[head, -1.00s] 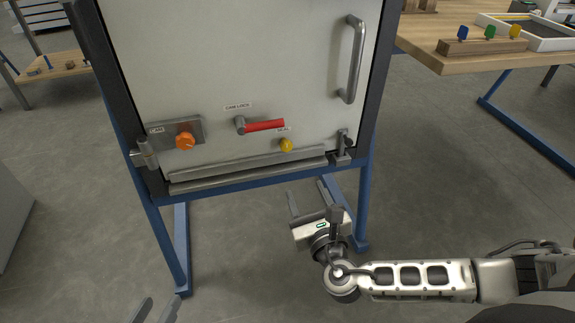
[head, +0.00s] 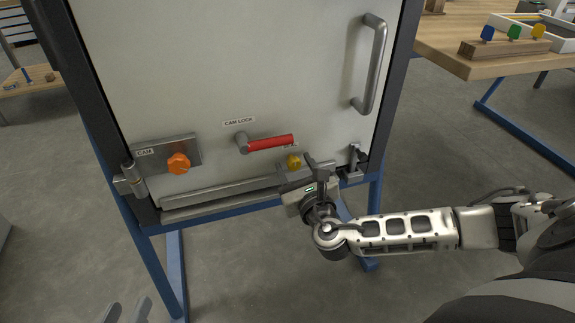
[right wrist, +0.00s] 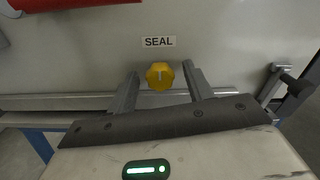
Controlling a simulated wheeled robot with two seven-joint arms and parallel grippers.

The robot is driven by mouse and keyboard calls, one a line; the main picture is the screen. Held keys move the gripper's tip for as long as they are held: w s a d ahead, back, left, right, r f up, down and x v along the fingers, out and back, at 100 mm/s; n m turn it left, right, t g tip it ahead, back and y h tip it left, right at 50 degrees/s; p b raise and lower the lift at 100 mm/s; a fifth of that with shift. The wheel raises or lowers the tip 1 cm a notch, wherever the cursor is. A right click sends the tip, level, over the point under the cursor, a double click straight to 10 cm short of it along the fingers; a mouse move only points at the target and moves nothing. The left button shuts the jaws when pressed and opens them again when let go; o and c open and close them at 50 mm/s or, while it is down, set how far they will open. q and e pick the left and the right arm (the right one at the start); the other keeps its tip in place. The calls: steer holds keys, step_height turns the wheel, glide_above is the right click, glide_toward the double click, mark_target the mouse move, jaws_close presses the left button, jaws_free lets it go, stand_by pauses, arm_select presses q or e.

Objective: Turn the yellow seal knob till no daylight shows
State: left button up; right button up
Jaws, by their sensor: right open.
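The yellow seal knob (head: 294,162) is low on the pale door panel (head: 240,70), and shows whole in the right wrist view (right wrist: 160,75) under a SEAL label (right wrist: 158,42). A pale mark on it points about straight up. My right gripper (head: 297,167) is open at the knob, with one finger on each side in the right wrist view (right wrist: 160,72). Gaps show between knob and fingers. In the head view the gripper partly covers the knob and its label. My left gripper (head: 125,306) is at the bottom left edge, fingers apart, far from the door. I cannot make out any daylight at the seal.
A red cam lock handle (head: 270,143) is just above the knob. An orange cam knob (head: 178,164) is to the left. A metal ledge (head: 220,193) runs below, a latch (head: 354,163) stands at right, and a vertical door handle (head: 375,65) is higher up.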

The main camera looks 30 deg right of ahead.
steer(key=c, duration=1)
steer(key=shift+o, duration=0.2)
